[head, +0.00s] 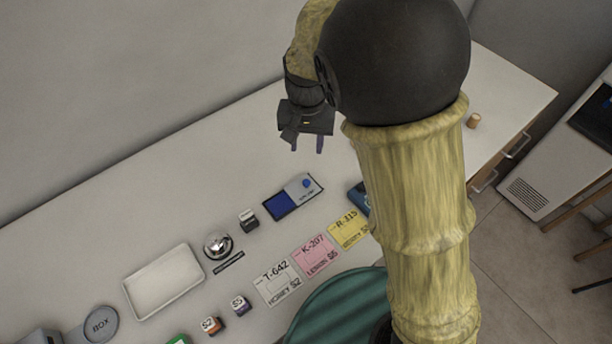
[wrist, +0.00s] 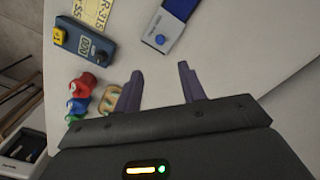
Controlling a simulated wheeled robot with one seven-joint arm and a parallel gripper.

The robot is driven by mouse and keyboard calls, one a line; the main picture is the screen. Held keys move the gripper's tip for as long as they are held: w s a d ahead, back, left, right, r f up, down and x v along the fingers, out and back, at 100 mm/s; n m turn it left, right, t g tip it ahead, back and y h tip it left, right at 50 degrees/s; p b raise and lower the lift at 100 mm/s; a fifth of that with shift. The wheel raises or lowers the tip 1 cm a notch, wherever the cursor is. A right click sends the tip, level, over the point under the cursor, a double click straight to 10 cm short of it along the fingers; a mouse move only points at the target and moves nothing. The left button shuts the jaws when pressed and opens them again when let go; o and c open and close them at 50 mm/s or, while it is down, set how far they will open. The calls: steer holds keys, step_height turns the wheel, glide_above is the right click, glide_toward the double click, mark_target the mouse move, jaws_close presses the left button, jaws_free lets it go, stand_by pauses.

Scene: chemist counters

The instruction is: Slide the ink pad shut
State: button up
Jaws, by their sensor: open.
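The ink pad (head: 296,197) lies on the counter, a flat grey case with a dark blue pad showing at its left half. Its grey lid part, with a round blue knob, covers the right end, so the pad is uncovered. In the wrist view the ink pad (wrist: 166,30) shows near the top, with the knob toward my fingers. My gripper (head: 307,146) is open and empty, above the counter and farther back than the ink pad. In the wrist view my gripper's fingers (wrist: 161,74) are spread apart, not touching anything.
A small dark stamp (head: 248,219), a chrome bell (head: 217,244) and a white tray (head: 165,282) stand left of the pad. Yellow, pink and white cards (head: 278,283) lie in front. A blue device (wrist: 84,42) sits beside the pad. The counter behind the pad is clear.

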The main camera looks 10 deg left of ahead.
mark_target(307, 182)
step_height(307, 182, down, 14)
steer(key=shift+f, duration=0.15)
stand_by(0.3)
jaws_close()
